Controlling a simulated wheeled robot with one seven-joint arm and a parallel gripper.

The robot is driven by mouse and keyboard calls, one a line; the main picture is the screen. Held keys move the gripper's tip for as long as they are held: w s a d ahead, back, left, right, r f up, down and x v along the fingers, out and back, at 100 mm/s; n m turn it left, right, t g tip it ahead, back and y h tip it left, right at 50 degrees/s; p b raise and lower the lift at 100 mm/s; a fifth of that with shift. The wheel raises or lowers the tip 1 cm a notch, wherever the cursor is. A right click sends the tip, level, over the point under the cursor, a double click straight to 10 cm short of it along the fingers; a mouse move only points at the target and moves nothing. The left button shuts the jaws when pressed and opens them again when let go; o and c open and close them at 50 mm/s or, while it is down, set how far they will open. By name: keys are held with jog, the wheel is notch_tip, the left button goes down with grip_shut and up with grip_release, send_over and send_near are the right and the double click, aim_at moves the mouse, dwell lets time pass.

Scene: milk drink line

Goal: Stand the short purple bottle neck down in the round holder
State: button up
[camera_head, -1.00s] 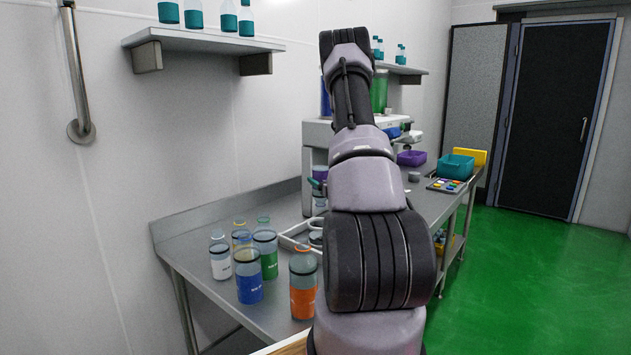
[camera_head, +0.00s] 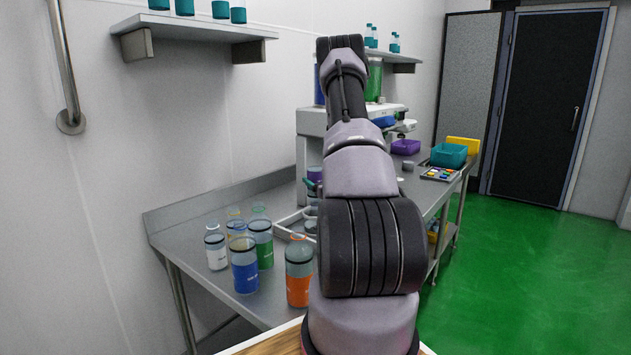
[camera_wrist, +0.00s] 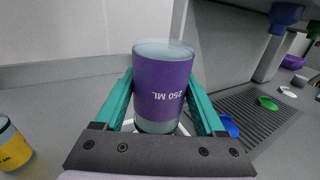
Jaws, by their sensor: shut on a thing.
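The short purple bottle (camera_wrist: 163,85) is held between the teal fingers of my gripper (camera_wrist: 160,103) in the wrist view. Its "250 ML" print reads upside down and its broad flat end is at the top. Its lower end is hidden behind the gripper's dark crossbar. In the head view, a bit of the purple bottle (camera_head: 314,173) and a teal finger (camera_head: 309,183) show left of my arm, which hides the rest. A pale tray (camera_head: 283,231) with grey round parts lies below it; I cannot tell which of them is the round holder.
Several bottles, including orange (camera_head: 299,290), blue (camera_head: 245,279) and green (camera_head: 262,251), stand on the near steel table. A yellow-labelled bottle (camera_wrist: 12,146) is at left in the wrist view. A machine with a dark grate (camera_wrist: 245,118) stands to the right.

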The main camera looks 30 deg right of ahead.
aim_at(316, 202)
jog(key=shift+f, duration=2.15)
jog(key=shift+f, duration=2.1)
jog(key=o, duration=1.3)
jog(key=shift+s+a, duration=0.3)
jog(key=shift+s, duration=1.5)
jog(key=shift+s+a, duration=0.3)
jog(key=shift+s, duration=1.5)
jog(key=shift+s+a, duration=0.3)
jog(key=shift+s, duration=1.5)
